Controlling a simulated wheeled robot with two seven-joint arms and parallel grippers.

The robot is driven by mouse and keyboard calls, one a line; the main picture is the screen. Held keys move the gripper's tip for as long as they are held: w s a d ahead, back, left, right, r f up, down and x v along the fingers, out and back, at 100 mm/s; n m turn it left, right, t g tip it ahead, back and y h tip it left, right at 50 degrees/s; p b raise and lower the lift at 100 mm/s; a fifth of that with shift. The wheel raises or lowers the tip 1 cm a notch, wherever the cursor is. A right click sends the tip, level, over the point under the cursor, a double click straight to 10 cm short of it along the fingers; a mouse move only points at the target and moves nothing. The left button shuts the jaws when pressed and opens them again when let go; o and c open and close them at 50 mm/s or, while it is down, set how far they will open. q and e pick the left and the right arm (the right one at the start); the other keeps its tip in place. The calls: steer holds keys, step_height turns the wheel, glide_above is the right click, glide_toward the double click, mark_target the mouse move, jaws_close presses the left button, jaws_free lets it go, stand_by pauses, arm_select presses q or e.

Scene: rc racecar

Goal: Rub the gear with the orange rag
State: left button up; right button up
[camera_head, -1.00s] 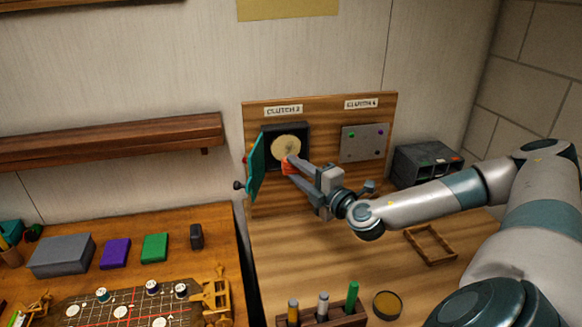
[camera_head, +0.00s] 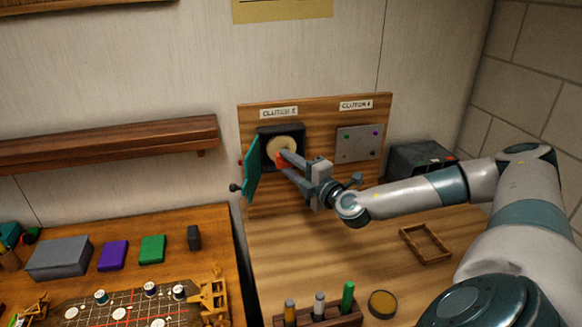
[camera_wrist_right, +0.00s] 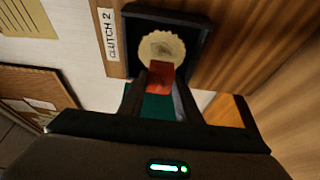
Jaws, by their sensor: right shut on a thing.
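The pale yellow gear (camera_head: 281,149) sits inside the dark open box labelled CLUTCH 2 on the upright wooden panel. It also shows in the right wrist view (camera_wrist_right: 160,46), with its toothed rim partly covered by the rag. My right gripper (camera_head: 281,162) is shut on the orange rag (camera_wrist_right: 160,76), which is at the gear's lower part. The rag overlaps the gear in the picture; I cannot tell whether they touch. The teal door (camera_head: 252,168) of the box stands open to the left. My left gripper is not in view.
A grey plate (camera_head: 359,143) is on the panel under the second label. A dark box (camera_head: 418,158) stands right of the panel. A wooden frame (camera_head: 426,244), a tool rack (camera_head: 318,317) and a round tin (camera_head: 382,304) are on the bench. The bench middle is clear.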

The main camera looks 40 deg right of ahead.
steer(key=shift+w+d, duration=0.45)
steer(key=shift+w, duration=0.35)
steer(key=shift+w+d, duration=0.45)
steer(key=shift+w, duration=0.35)
stand_by(0.6)
steer(key=shift+b, duration=0.3)
steer(key=shift+s+d+f+b, duration=0.2)
steer(key=shift+s+d+b, duration=0.25)
steer(key=shift+d+b, duration=0.45)
steer(key=b, duration=0.1)
steer(key=s+d+b, duration=0.1)
steer(key=b, duration=0.1)
steer(key=shift+s+d+r, duration=0.15)
steer(key=shift+d+r, duration=0.1)
steer(key=shift+d, duration=0.05)
